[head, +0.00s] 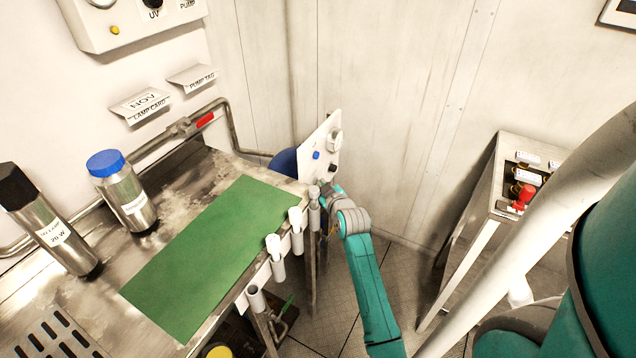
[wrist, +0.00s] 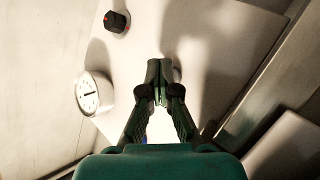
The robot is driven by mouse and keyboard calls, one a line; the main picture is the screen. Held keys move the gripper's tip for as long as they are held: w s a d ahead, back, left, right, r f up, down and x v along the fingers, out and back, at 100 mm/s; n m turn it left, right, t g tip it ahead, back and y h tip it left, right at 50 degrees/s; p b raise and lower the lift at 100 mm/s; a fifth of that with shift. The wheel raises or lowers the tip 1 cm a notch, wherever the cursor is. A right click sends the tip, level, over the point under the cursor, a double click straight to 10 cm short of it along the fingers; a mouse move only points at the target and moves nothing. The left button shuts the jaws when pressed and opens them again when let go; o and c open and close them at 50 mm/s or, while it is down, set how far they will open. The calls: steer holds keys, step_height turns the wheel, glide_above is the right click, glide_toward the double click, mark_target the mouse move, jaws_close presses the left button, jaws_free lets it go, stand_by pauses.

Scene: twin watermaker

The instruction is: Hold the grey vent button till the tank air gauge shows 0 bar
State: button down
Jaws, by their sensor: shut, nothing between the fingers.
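The white panel (wrist: 200,40) fills much of the wrist view and stands past the bench end in the head view (head: 314,148). It carries a round white gauge (wrist: 92,93), whose dark needle I see but whose scale is too small to read. My gripper (wrist: 159,70) is shut, its fingertips at the panel face, right of the gauge. The grey vent button cannot be made out; the fingertips may cover it. Whether they touch or press anything I cannot tell. In the head view the fingers are mostly hidden near the bench corner.
A black knob with red marks (wrist: 117,21) sits above the gauge in the wrist view. The metal bench with a green mat (head: 210,260) and white holders (head: 273,245) is close left of my arm. A side table (head: 490,195) stands right.

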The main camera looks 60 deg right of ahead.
steer(key=shift+s, duration=0.1)
stand_by(0.3)
steer(key=shift+s+d, duration=0.1)
steer(key=shift+s, duration=0.65)
steer(key=shift+s+d, duration=0.15)
steer(key=shift+s, duration=2.35)
